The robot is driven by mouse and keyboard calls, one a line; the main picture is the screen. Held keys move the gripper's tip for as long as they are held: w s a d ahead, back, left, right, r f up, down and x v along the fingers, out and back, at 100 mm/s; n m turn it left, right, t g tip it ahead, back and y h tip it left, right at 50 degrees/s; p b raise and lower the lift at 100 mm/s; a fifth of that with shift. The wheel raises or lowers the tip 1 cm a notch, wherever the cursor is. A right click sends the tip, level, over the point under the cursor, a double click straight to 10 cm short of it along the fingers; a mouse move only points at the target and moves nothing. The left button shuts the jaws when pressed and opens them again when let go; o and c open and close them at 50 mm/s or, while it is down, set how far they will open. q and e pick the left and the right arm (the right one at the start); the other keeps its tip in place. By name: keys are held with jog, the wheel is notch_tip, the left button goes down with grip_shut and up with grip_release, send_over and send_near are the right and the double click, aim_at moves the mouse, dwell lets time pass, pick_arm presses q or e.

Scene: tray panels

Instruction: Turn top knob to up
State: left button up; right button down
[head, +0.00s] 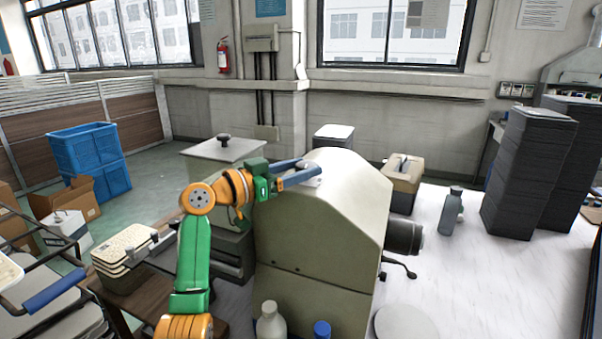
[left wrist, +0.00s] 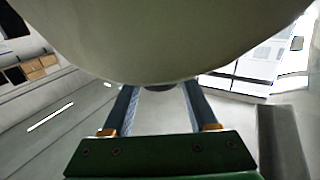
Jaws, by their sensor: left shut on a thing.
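A large beige machine (head: 345,205) with a rounded top stands in the middle of the head view. My left gripper (head: 306,170) reaches from the left onto its top, with its two blue-grey fingers at a small pale knob (head: 313,180). The gripper is shut on this knob, which the fingers partly hide, so its direction is hard to tell. In the left wrist view, the fingers (left wrist: 158,92) run up to the curved beige surface (left wrist: 165,40), with a small dark part between their tips. My right gripper is not in view.
A lower beige box with a black knob (head: 224,139) stands behind my left arm. A toolbox (head: 402,177), a grey bottle (head: 450,211) and tall dark stacks (head: 529,170) stand at the right. Blue crates (head: 90,158) are at the left.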

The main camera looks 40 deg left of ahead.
pick_arm(q)
jog(key=shift+m+h, duration=0.3)
jog(key=shift+h, duration=0.2)
jog(key=o, duration=1.4)
jog(key=shift+w+f, duration=0.1)
